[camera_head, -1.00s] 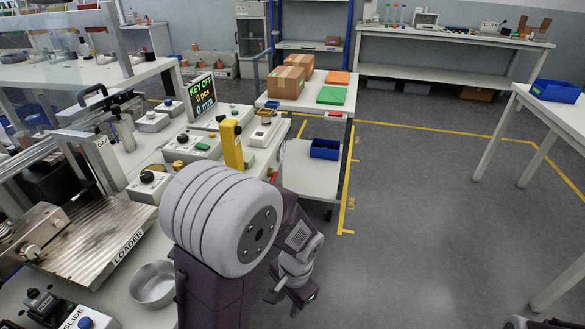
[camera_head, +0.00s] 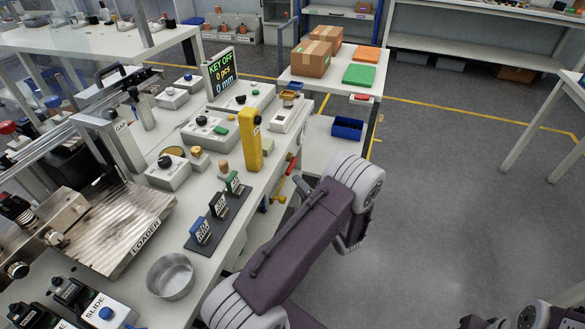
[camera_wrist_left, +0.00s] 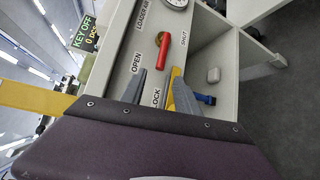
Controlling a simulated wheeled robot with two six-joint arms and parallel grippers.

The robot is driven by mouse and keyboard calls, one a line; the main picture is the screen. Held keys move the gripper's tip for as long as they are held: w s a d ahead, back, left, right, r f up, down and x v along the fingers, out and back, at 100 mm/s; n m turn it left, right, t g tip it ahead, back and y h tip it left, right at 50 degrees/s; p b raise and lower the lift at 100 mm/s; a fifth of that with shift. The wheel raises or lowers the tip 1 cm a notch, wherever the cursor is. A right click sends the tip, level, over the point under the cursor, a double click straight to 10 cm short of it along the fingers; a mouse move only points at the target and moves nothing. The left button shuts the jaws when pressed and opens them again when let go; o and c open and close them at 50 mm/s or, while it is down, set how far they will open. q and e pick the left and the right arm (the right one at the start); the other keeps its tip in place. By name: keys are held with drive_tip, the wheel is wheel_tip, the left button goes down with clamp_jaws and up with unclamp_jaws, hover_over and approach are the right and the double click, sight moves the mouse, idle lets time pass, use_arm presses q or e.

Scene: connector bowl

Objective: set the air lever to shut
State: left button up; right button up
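The air lever (camera_wrist_left: 161,54) has a red handle and a brass-coloured pivot in the left wrist view. It sits on a pale panel between the printed words OPEN and SHUT, its free end pointing down the picture, nearer OPEN. My left gripper (camera_wrist_left: 159,86) is open, its two grey fingers apart with nothing between them. The lever is ahead of the fingertips and seems untouched. Only part of my right arm shows at the bottom right.
A yellow part with a blue end (camera_wrist_left: 206,98) is beside and partly behind the right-hand finger. A gauge (camera_wrist_left: 176,3) is above the lever. A yellow post (camera_head: 250,140) and control boxes stand on the bench. The floor right of the bench is open.

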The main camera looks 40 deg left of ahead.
sight(290, 166)
use_arm(q)
drive_tip(key=w+a+f+m+b, duration=0.1)
drive_tip(key=w+a+b, duration=0.1)
drive_tip(key=w+a, duration=0.3)
drive_tip(key=shift+a+f+t, duration=0.15)
drive_tip(key=shift+a+t, duration=0.25)
drive_tip(key=shift+a, duration=0.8)
drive_tip(key=shift+w, duration=0.1)
clamp_jaws()
idle(0.5)
